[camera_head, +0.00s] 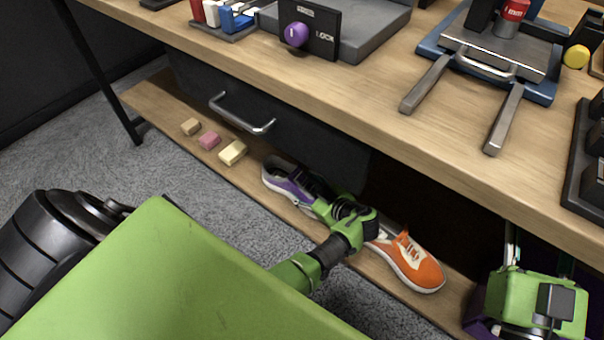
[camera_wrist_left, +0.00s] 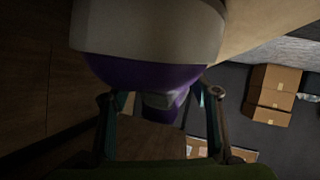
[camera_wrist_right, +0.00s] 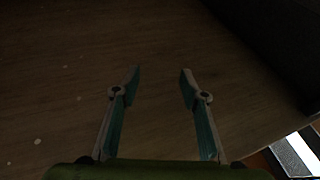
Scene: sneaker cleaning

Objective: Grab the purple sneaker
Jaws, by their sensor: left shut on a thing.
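The purple sneaker (camera_head: 284,184) is at the lower shelf under the table in the head view. My left gripper (camera_head: 318,198) reaches in and is shut on it. In the left wrist view the purple sneaker (camera_wrist_left: 140,72) sits between the two fingers, its pale sole facing the camera. My left gripper's body hides part of the sneaker in the head view. An orange sneaker (camera_head: 417,268) with a white sole lies on the shelf to the right. My right gripper (camera_wrist_right: 160,75) is open and empty in the right wrist view, before a dark wooden surface.
Several small blocks, including a pink one (camera_head: 209,140) and a cream one (camera_head: 233,152), lie on the shelf's left part. A drawer handle (camera_head: 241,114) and the tabletop (camera_head: 375,125) are above the sneakers. Cardboard boxes (camera_wrist_left: 273,92) show in the left wrist view.

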